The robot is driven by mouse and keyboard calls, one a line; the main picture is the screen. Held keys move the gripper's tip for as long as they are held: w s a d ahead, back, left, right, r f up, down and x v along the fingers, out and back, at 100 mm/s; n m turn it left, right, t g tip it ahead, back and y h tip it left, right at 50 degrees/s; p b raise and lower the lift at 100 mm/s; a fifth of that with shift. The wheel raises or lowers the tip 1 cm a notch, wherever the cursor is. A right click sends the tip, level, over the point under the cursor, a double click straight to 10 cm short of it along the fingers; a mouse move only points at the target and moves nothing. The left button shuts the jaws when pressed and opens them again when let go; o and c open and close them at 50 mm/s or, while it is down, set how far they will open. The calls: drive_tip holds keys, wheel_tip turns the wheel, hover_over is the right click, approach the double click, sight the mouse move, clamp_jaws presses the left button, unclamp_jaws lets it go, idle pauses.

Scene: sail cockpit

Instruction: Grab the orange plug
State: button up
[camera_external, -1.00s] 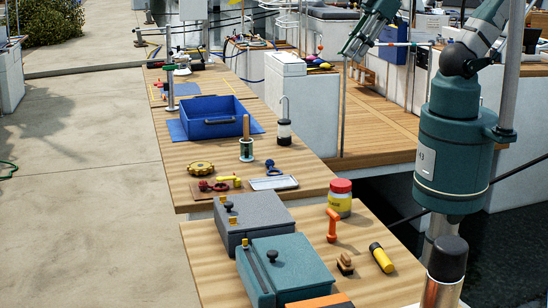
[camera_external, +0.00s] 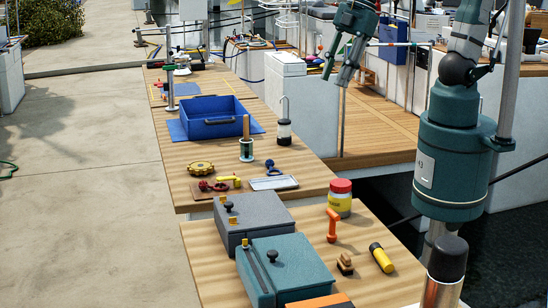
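An orange T-topped piece (camera_external: 333,225), which looks like the orange plug, stands upright on the near wooden table, right of the grey box and in front of the red-lidded jar. My gripper (camera_external: 335,80) hangs high at the top of the picture, well above and beyond the near table. Its two dark green fingers point down and stand apart with nothing between them. It is far from the orange piece and touches nothing.
A red-lidded jar (camera_external: 340,198), a grey box (camera_external: 252,222), a teal box (camera_external: 285,268), a wooden brush-like block (camera_external: 345,263) and a yellow-black cylinder (camera_external: 381,257) surround the orange piece. A blue bin (camera_external: 215,128) stands on the farther table.

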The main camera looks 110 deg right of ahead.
drive_tip(key=w+a+f+n+g+b, duration=0.3)
drive_tip(key=w+a+f+n, duration=0.4)
drive_tip(key=a+f, duration=0.45)
drive_tip(key=n+g+b, duration=0.1)
drive_tip(key=n+b, duration=0.2)
drive_tip(key=n, duration=0.2)
approach(332, 235)
drive_tip(key=shift+w+d+r+h, duration=0.2)
drive_tip(key=shift+d+r+h, duration=0.25)
drive_tip(key=shift+r, duration=0.15)
drive_tip(key=shift+a+f+n+g, duration=0.25)
drive_tip(key=shift+f+n+g, duration=0.05)
drive_tip(key=shift+f, duration=0.05)
drive_tip(key=shift+f, duration=0.1)
drive_tip(key=shift+f, duration=1.2)
drive_tip(key=shift+s+f+b, duration=0.15)
drive_tip(key=shift+f+b, duration=0.2)
drive_tip(key=shift+f, duration=2.25)
